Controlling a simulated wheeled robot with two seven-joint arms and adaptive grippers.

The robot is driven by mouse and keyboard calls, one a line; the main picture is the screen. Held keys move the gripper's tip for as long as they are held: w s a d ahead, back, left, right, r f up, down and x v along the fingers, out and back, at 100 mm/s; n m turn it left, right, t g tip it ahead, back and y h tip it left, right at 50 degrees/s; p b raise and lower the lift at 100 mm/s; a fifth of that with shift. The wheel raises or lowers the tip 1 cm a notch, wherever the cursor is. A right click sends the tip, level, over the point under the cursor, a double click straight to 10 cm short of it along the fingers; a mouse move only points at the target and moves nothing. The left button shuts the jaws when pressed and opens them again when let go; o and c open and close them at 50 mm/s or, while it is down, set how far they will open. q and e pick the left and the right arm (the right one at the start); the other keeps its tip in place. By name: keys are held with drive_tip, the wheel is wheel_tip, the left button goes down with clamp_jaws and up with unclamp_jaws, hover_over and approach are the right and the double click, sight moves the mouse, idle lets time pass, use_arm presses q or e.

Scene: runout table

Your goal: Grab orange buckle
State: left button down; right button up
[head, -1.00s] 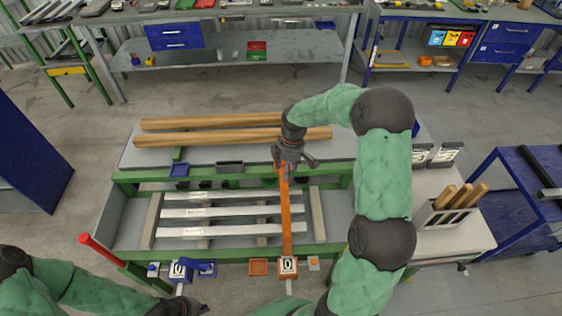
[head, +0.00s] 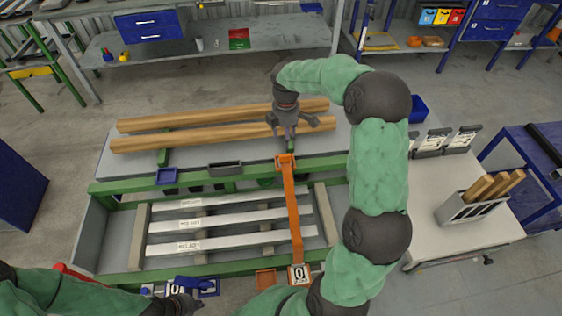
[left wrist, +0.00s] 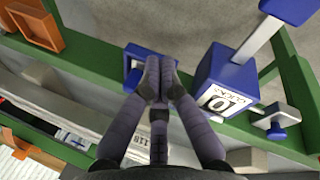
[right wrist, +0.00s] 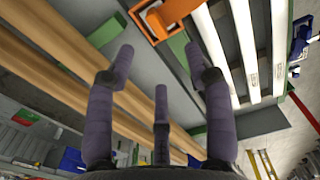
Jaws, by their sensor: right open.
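The orange buckle (head: 285,161) is at the far end of an orange strap (head: 293,210). It sits at the green back rail and also shows at the top of the right wrist view (right wrist: 160,20). The strap runs forward across the white bars to an orange box marked 0 (head: 299,274). My right gripper (head: 292,125) is open and empty, beyond the buckle and apart from it; its spread fingers show in the right wrist view (right wrist: 158,68). My left gripper (head: 190,304) is low at the front, fingers together beside a blue box marked 0 (left wrist: 225,85).
Two wooden beams (head: 200,120) lie on the grey shelf left of my right gripper. A blue tray (head: 168,177) and a dark tray (head: 225,168) sit on the back rail. A holder with wooden handles (head: 475,207) stands on the right side table.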

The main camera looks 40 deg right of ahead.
sight(285, 155)
drive_tip(key=shift+w+f+b, duration=0.3)
drive_tip(key=shift+w+f, duration=0.1)
drive_tip(key=shift+f, duration=0.35)
wheel_tip(285, 155, down, 5)
drive_tip(key=shift+f+b, duration=0.2)
drive_tip(key=shift+b, duration=0.5)
drive_tip(key=f, duration=0.1)
drive_tip(key=f+b, duration=0.1)
drive_tip(key=f, duration=0.1)
drive_tip(key=f+b, duration=0.1)
drive_tip(key=f, duration=0.1)
drive_tip(key=shift+d, duration=0.3)
use_arm(q)
drive_tip(key=f, duration=0.4)
drive_tip(key=shift+w+f, duration=0.3)
drive_tip(key=shift+f, duration=0.05)
use_arm(e)
clamp_jaws()
